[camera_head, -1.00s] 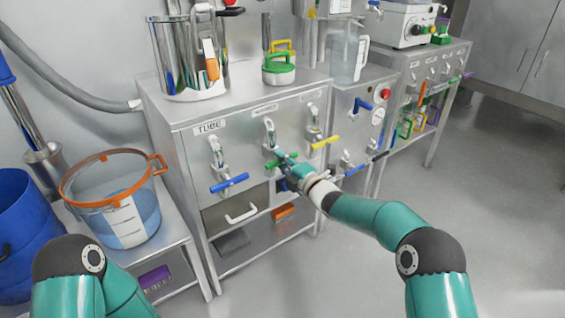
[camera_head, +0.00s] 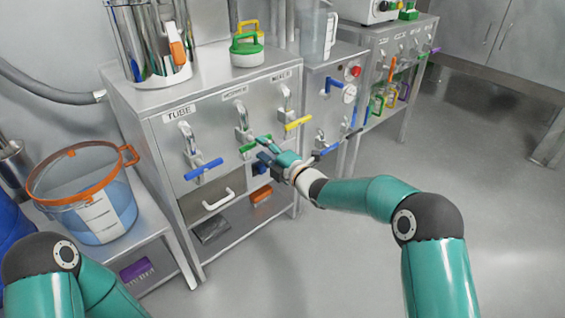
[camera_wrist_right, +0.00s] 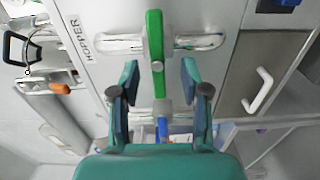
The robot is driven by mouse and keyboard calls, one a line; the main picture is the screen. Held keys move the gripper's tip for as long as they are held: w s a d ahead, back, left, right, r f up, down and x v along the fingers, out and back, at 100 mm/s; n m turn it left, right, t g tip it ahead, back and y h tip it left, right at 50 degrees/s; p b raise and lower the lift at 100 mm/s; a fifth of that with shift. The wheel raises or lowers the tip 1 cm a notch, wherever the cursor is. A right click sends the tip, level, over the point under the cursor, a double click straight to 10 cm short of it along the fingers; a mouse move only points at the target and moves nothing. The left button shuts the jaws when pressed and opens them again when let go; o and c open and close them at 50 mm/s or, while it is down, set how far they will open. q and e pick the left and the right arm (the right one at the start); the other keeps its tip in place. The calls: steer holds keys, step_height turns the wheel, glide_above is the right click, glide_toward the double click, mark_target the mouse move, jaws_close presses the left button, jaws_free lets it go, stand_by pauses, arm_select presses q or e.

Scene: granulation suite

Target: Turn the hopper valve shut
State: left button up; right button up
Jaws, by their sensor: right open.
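The hopper valve has a green lever handle (camera_head: 255,144) on the cabinet's front panel, between a blue-handled and a yellow-handled valve. In the right wrist view the green handle (camera_wrist_right: 156,50) lies across its silver pipe, beside the HOPPER label (camera_wrist_right: 82,36). My right gripper (camera_head: 265,150) is at the right end of this handle in the head view. In the wrist view its fingers (camera_wrist_right: 159,75) are open, one on each side of the handle's end, with gaps visible. My left gripper is out of view.
The blue TUBE valve handle (camera_head: 203,169) is to the left and the yellow handle (camera_head: 298,124) to the right, both close by. A drawer pull (camera_head: 218,199) sits below. An orange-rimmed bucket (camera_head: 100,222) stands at left. The floor at right is clear.

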steer(key=v, duration=0.8)
steer(key=shift+d, duration=0.1)
steer(key=s+d+f+m+g+h, duration=0.3)
steer(key=s+f+m, duration=0.4)
steer(key=f, duration=0.6)
steer(key=s+d+f+m+g+h, duration=0.25)
steer(key=s+f+m, duration=0.25)
steer(key=s+f, duration=0.7)
steer(key=s+f+m+g+h, duration=0.1)
steer(key=s+f+m+g, duration=0.3)
steer(key=s+m, duration=0.45)
steer(key=s+f+m+g, duration=0.4)
steer(key=s+m+g, duration=0.15)
steer(key=s, duration=0.55)
step_height(320, 180, up, 36)
steer(key=m+t+p, duration=0.1)
steer(key=p, duration=3.5)
steer(key=shift+r+p, duration=0.15)
steer(key=shift+p, duration=0.2)
